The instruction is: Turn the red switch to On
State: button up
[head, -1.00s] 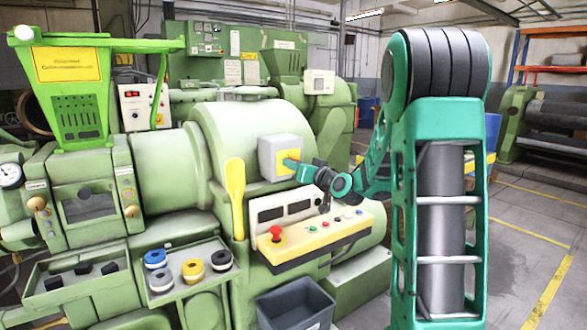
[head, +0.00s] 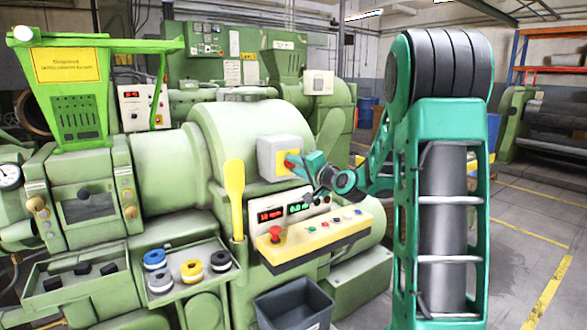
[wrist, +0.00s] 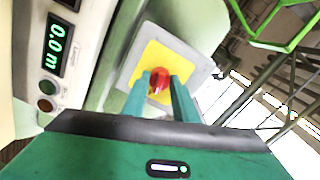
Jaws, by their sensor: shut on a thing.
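The red switch (wrist: 159,80) is a small red knob on a yellow plate (wrist: 150,56) fixed to a light grey box. In the head view the grey box (head: 268,158) is on the side of the green machine, with the yellow plate facing my arm. My gripper (wrist: 158,88) has its two green fingers on either side of the red knob and is shut on it. In the head view my gripper (head: 294,160) reaches the plate from the right, and only a little red shows there beside the fingers.
Below the switch is a control panel (head: 330,235) with a red mushroom button (head: 275,233) and lit displays (head: 270,214). A yellow paddle (head: 235,190) stands to its left. A tray (head: 200,285) with tape rolls and a dark bin (head: 295,305) are lower down.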

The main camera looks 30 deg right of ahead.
jog(key=shift+d+f+m, duration=0.1)
jog(key=shift+f+m, duration=0.05)
jog(key=shift+m, duration=0.75)
jog(key=o, duration=1)
jog(key=shift+o, duration=0.2)
jog(key=s, duration=1)
jog(key=shift+s+d+r, duration=0.15)
jog(key=shift+s+r, duration=0.15)
jog(key=shift+s, duration=0.05)
